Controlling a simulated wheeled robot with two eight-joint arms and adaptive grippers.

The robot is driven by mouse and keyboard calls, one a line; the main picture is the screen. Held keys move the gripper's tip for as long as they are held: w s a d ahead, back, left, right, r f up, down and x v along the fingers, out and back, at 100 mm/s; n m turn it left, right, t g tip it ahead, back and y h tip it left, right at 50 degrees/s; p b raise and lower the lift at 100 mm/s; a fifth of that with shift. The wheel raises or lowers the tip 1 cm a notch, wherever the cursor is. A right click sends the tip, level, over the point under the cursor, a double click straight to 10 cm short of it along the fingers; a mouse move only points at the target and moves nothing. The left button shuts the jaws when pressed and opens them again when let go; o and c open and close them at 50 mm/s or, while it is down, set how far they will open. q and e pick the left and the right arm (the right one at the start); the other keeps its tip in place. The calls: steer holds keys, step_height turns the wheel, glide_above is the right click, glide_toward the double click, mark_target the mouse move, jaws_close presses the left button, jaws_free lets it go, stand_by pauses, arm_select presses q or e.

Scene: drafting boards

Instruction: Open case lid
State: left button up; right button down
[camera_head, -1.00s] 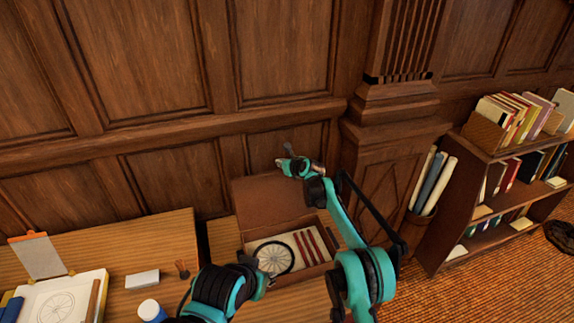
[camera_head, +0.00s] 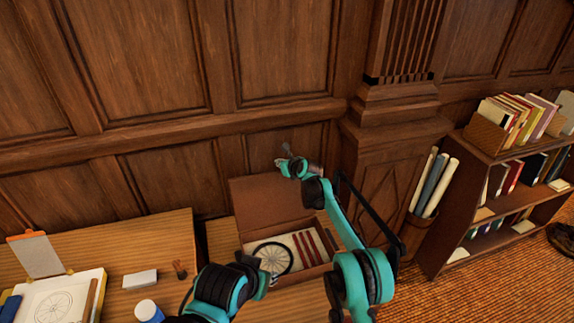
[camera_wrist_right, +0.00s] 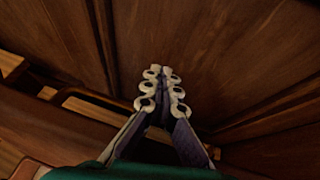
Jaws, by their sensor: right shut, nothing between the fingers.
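The brown case (camera_head: 283,281) sits on the wooden table with its lid (camera_head: 270,199) raised and standing up at the back. Inside it lie a black-rimmed spoked disc (camera_head: 273,259) and several dark red sticks (camera_head: 306,246) on a pale lining. My right gripper (camera_head: 284,148) is above the top edge of the lid, close to the panelled wall. In the right wrist view its fingers (camera_wrist_right: 160,80) are together with nothing between them. My left arm comes in low beside the case's front left; its fingers are too hidden to judge.
On the table to the left are a white block (camera_head: 140,280), a small brown stamp-like object (camera_head: 180,269), a blue and white jar (camera_head: 149,311), a clipboard (camera_head: 38,256) and a drawing of a wheel (camera_head: 54,303). A bookshelf (camera_head: 433,252) and rolled papers (camera_head: 435,181) stand at the right.

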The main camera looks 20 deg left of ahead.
steer(key=s+d+r+n+h+b, duration=0.1)
steer(key=s+d+r+n, duration=0.35)
steer(key=s+d, duration=0.45)
steer(key=s+d+r+n+h, duration=0.2)
steer(key=s+d+r+n, duration=0.4)
steer(key=d, duration=0.5)
steer(key=s+d+r+n+h+b, duration=0.1)
steer(key=s+d+r+n, duration=0.25)
steer(key=s+d, duration=0.6)
steer(key=s+d+f+n+h, duration=0.1)
steer(key=s+d+f+n, duration=0.2)
steer(key=s+d, duration=0.3)
steer(key=s+d+f+n+g+h+b, duration=0.1)
steer(key=s+d+f+n, duration=0.3)
steer(key=s, duration=0.7)
steer(key=s+d+f+n+h, duration=0.2)
steer(key=s+d+f+n, duration=0.1)
steer(key=s+d+n, duration=0.3)
steer(key=s+d, duration=0.2)
steer(key=shift+s+d+f+g+h+b, duration=0.25)
steer(key=shift+s+d+g+h+b, duration=0.05)
steer(key=shift+s+g+h, duration=0.1)
